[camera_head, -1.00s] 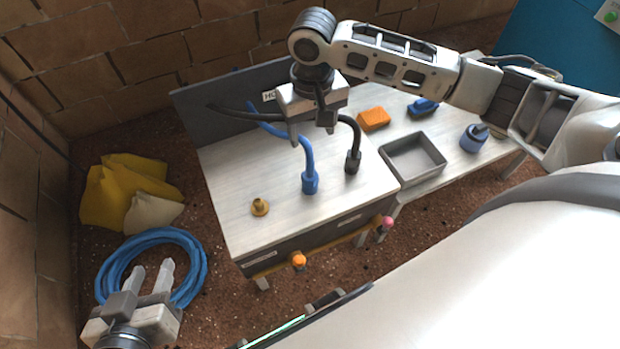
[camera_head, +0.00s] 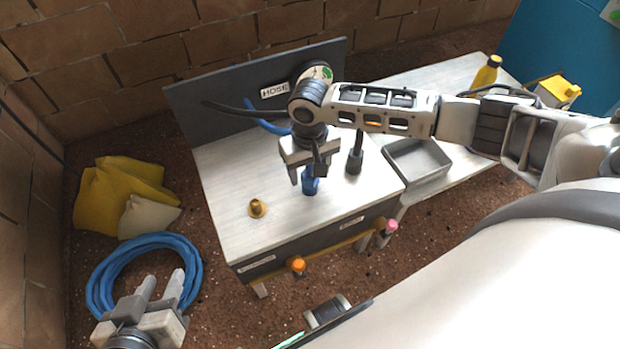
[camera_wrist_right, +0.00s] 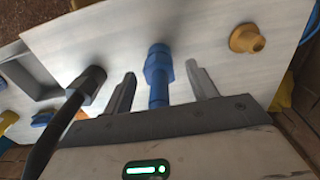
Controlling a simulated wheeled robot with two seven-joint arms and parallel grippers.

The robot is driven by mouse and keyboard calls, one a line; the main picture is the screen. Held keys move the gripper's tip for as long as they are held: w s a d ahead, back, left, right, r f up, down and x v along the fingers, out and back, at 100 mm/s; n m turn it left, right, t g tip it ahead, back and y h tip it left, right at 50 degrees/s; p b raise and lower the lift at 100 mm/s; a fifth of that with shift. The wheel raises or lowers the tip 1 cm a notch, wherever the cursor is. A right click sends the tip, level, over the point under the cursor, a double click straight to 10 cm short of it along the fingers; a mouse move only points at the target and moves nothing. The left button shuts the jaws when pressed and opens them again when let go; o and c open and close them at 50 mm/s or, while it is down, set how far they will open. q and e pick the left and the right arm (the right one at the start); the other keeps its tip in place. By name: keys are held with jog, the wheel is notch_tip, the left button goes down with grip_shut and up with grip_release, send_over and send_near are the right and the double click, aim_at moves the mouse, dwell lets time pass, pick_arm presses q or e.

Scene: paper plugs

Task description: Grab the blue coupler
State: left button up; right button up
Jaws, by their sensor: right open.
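In the right wrist view the coupler (camera_wrist_right: 158,66) lies between the two spread fingers (camera_wrist_right: 162,80), with a gap on each side. My left gripper (camera_head: 161,284) is open and empty at the lower left, in front of a coiled blue hose.
A black coupler (camera_head: 355,162) stands close to the right of the blue one. A brass fitting (camera_head: 257,208) sits to the left. A grey tray (camera_head: 418,163) lies further right. A dark back panel (camera_head: 215,100) with a hose label stands behind.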

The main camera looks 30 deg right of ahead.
jog(key=shift+f, duration=0.8)
jog(key=c, duration=1.1)
pick_arm(q)
jog(key=shift+w+d+f, duration=0.15)
jog(key=shift+w+f, duration=0.05)
jog(key=shift+f, duration=0.25)
pick_arm(e)
jog(key=shift+r, duration=0.15)
